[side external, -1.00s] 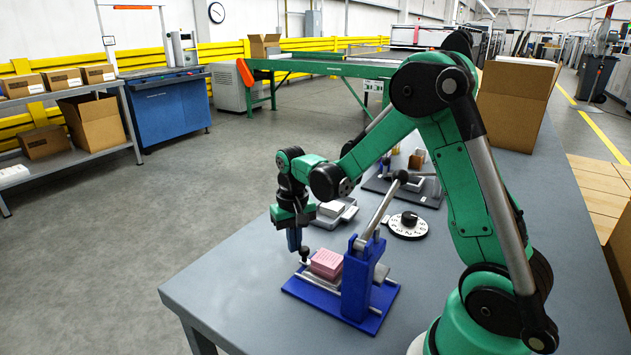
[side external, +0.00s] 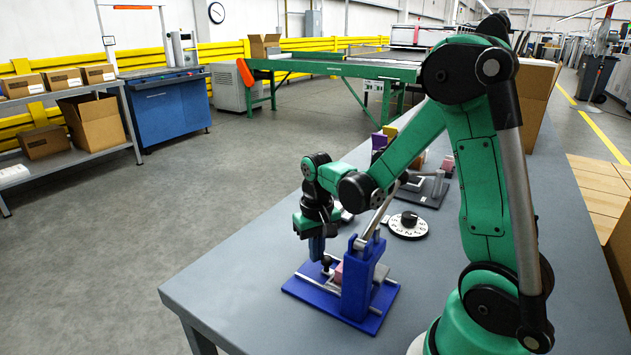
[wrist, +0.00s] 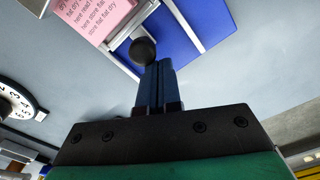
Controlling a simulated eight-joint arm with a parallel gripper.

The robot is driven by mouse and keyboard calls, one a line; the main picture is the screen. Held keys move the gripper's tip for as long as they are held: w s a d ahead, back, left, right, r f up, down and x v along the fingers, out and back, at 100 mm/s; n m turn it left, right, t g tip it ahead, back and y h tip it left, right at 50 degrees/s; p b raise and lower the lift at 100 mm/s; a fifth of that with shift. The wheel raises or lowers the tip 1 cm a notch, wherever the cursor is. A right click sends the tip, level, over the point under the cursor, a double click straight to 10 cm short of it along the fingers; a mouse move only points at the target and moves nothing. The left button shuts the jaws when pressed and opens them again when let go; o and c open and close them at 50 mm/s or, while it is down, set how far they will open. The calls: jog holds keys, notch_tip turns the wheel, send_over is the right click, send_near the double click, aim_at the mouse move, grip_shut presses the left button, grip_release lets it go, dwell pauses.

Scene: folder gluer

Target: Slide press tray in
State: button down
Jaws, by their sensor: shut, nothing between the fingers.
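The press is blue, with a base plate (side external: 312,292), an upright (side external: 357,285) and a silver lever (side external: 378,212). The press tray carries a pink printed block (side external: 339,272), mostly hidden behind the upright in the side view; the block also shows in the wrist view (wrist: 95,16). The tray's black ball knob (side external: 326,261) sits at its outer end and shows in the wrist view (wrist: 142,50). My gripper (side external: 317,258) is shut and empty, pointing down right at the knob. In the wrist view its blue fingertips (wrist: 157,68) appear against the knob; contact is hard to confirm.
A dial (side external: 408,225) with a black knob lies on the grey table behind the press. A dark fixture (side external: 425,188) with small blocks stands farther back. The table's front left is clear.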

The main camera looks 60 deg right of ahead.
aim_at(340, 259)
jog(key=shift+s, duration=2.4)
jog(key=shift+w, duration=0.3)
notch_tip(340, 259, up, 7)
jog(key=shift+w, duration=0.2)
jog(key=w+a+r+n+t, duration=0.2)
jog(key=a+r+n+t, duration=0.2)
jog(key=a, duration=0.6)
jog(key=n+t, duration=0.2)
jog(key=t, duration=0.1)
